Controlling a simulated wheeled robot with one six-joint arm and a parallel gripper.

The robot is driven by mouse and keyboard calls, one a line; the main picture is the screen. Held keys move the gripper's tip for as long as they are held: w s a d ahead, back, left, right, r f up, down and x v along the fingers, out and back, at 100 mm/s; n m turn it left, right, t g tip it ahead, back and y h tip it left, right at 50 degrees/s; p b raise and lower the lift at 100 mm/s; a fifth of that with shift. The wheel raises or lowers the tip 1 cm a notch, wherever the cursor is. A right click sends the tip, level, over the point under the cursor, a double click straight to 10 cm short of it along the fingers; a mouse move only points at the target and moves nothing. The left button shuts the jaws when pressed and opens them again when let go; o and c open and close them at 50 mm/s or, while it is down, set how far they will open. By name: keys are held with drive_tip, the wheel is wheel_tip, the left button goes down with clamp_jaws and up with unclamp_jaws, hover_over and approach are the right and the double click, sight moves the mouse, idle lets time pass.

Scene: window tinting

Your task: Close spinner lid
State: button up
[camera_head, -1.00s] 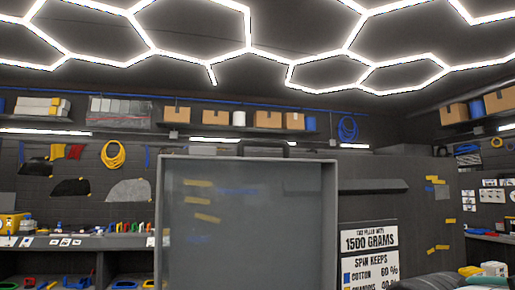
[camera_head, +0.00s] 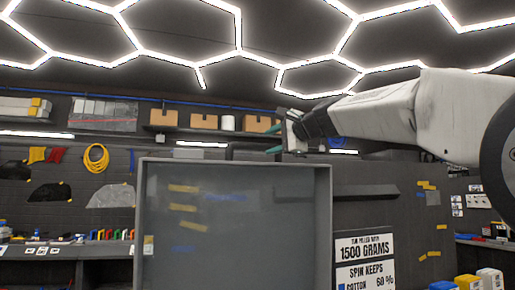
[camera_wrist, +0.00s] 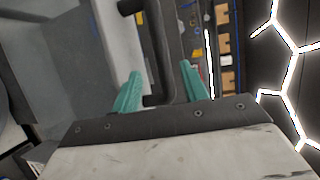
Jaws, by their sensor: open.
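The spinner lid (camera_head: 235,225) is a large grey framed panel standing upright, raised, in the middle of the head view. My gripper (camera_head: 277,131) reaches in from the right and is just above the lid's top edge, towards its right end. In the wrist view its two teal fingers (camera_wrist: 161,70) are apart. A dark bar handle (camera_wrist: 160,50) lies between and just beyond them, beside the lid's pale edge (camera_wrist: 118,45). I cannot tell whether the fingers touch the handle. The spinner's body below the lid is out of the head view.
A sign reading 1500 grams (camera_head: 364,250) is on the dark panel right of the lid. A workbench (camera_head: 60,250) with small tools stands at the left. Cardboard boxes (camera_head: 204,121) sit on a high shelf behind. Coloured containers (camera_head: 468,283) stand at lower right.

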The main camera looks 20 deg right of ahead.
sight(260, 146)
drive_tip(key=x, duration=0.7)
drive_tip(key=shift+w+r, duration=0.15)
drive_tip(key=shift+w, duration=0.2)
clamp_jaws()
drive_tip(key=shift+s, duration=0.1)
